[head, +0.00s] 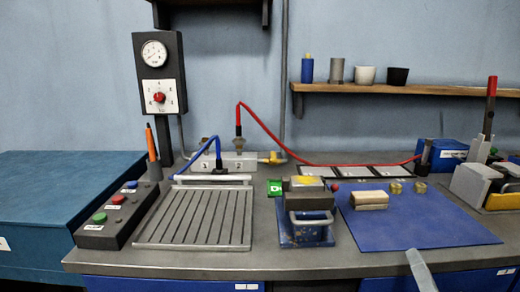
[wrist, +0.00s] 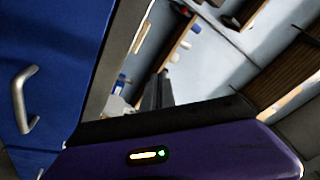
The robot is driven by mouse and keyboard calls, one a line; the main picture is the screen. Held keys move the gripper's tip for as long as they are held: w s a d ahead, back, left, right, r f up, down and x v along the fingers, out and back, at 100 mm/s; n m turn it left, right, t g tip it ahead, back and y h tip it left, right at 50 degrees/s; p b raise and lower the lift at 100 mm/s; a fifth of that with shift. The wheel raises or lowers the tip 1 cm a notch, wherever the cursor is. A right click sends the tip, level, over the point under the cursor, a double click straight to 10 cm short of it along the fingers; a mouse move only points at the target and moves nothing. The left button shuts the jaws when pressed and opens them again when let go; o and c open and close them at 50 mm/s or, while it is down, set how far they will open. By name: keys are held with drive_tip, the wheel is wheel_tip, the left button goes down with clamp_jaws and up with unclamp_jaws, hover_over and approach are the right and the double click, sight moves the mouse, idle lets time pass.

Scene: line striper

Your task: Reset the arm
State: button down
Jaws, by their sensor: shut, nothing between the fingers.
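My gripper (wrist: 161,78) shows in the wrist view as dark, narrow fingers close together beyond the purple hand body, which carries a small lit indicator. The fingers are shut and hold nothing. The wrist view is strongly tilted, with a blue cabinet front (wrist: 50,60) and its metal handle at the left, and wall and shelving beyond the fingers. In the head view I cannot make out the gripper. A pale grey piece, perhaps part of my arm, enters at the bottom edge right of centre.
The grey bench (head: 190,262) holds a button box (head: 118,215), a slatted plate (head: 197,215), a blue clamp-like device (head: 306,232) and a blue mat (head: 425,228) with a tan block (head: 369,200). Red and blue hoses arch behind. A wooden shelf (head: 430,90) holds several containers. The bench's front strip is mostly clear.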

drive_tip(key=s+a+f+n+g+p, duration=0.1)
drive_tip(key=s+a+n+g+p, duration=0.1)
drive_tip(key=s, duration=1)
drive_tip(key=s+a+f+n+g+y+p, duration=0.1)
drive_tip(key=s+a+n, duration=0.4)
drive_tip(key=s, duration=0.8)
drive_tip(key=s+a+f+n+g+p, duration=0.2)
drive_tip(key=s+p, duration=0.3)
drive_tip(key=s, duration=0.7)
drive_tip(key=shift+s+a+f+n+g+y+p, duration=0.15)
drive_tip(key=shift+a+f+n+g+y+p, duration=0.3)
drive_tip(key=shift+a+n, duration=0.35)
